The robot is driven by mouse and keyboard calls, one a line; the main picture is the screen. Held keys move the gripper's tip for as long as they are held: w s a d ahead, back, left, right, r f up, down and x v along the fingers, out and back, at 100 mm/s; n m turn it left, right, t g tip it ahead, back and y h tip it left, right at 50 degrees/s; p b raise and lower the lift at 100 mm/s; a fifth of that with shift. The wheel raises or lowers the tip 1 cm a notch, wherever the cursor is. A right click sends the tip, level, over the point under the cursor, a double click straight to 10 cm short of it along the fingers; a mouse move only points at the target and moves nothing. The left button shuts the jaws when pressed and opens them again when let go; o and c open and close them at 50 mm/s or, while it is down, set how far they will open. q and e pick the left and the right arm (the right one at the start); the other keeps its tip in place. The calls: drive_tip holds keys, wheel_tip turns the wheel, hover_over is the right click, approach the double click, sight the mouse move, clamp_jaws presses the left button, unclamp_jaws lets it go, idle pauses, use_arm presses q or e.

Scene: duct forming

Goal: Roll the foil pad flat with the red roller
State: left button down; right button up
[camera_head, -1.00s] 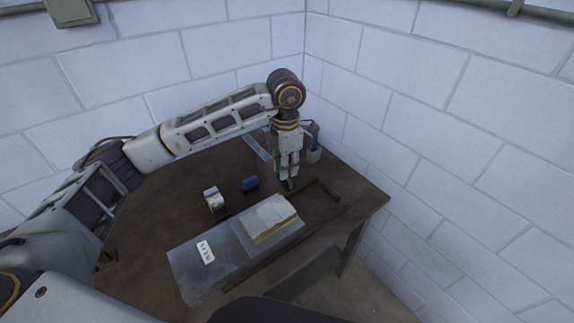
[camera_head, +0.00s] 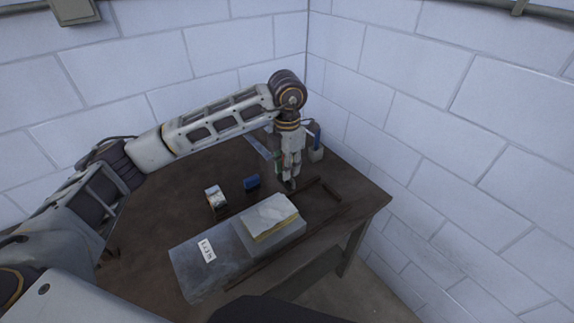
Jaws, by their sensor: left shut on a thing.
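The foil pad (camera_head: 268,212), silvery on top with a yellow edge, lies on the right part of a grey metal block (camera_head: 190,262) at the table's front. My left gripper (camera_head: 290,184) points down behind and a little right of the pad, apart from it. Its fingers are shut on a small dark part low over the table, apparently the roller's handle. The roller's red colour does not show clearly, and the fingers hide much of it. My right gripper is out of view.
A white label (camera_head: 206,250) is on the block. A white-and-brown item (camera_head: 215,197) and a blue item (camera_head: 251,183) stand behind it. A dark angled bracket (camera_head: 325,190) lies right of the gripper. A grey-and-blue holder (camera_head: 316,150) stands near the wall corner.

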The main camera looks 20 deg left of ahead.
use_arm(q)
drive_tip(key=shift+f+b, duration=0.55)
drive_tip(key=shift+f, duration=1.2)
drive_tip(key=shift+a, duration=0.15)
